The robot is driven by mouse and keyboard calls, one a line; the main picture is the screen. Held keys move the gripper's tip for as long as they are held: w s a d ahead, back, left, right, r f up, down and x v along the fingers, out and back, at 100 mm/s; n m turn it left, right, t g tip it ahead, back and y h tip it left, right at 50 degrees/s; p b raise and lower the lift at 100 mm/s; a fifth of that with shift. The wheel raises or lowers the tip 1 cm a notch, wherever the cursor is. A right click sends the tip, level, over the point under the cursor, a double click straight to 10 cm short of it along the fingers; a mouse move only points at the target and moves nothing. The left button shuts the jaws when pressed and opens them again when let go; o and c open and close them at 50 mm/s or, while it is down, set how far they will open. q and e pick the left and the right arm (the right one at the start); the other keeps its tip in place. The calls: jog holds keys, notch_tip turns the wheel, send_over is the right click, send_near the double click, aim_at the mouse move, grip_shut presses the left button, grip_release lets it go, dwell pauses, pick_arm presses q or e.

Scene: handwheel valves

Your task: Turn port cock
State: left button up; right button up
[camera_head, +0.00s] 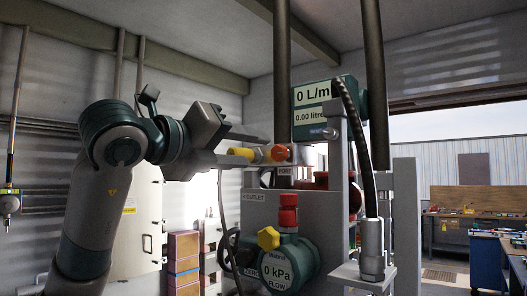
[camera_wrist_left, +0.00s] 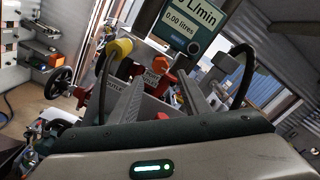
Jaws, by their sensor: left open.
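My left gripper (camera_head: 254,150) reaches in from the left and is open at the cock. In the left wrist view, the two fingers of this gripper (camera_wrist_left: 160,78) are spread apart. I cannot tell whether they touch the cock. My right gripper is not in view.
A flow display (camera_head: 315,105) stands above the cock. A black hose (camera_head: 358,140) and pipes rise close by on the right. A black handwheel (camera_wrist_left: 59,82) shows in the left wrist view.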

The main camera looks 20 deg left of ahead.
aim_at(277, 153)
pick_arm(q)
jog(key=shift+p+x, duration=1.6)
jog(key=shift+x, duration=1)
jog(key=shift+p+x, duration=0.65)
jog(key=shift+x, duration=0.15)
jog(key=shift+w, duration=0.2)
jog(key=shift+d+f, duration=0.1)
jog(key=shift+w+b, duration=0.1)
jog(key=shift+b, duration=0.4)
jog(key=shift+c, duration=0.3)
jog(key=c, duration=0.7)
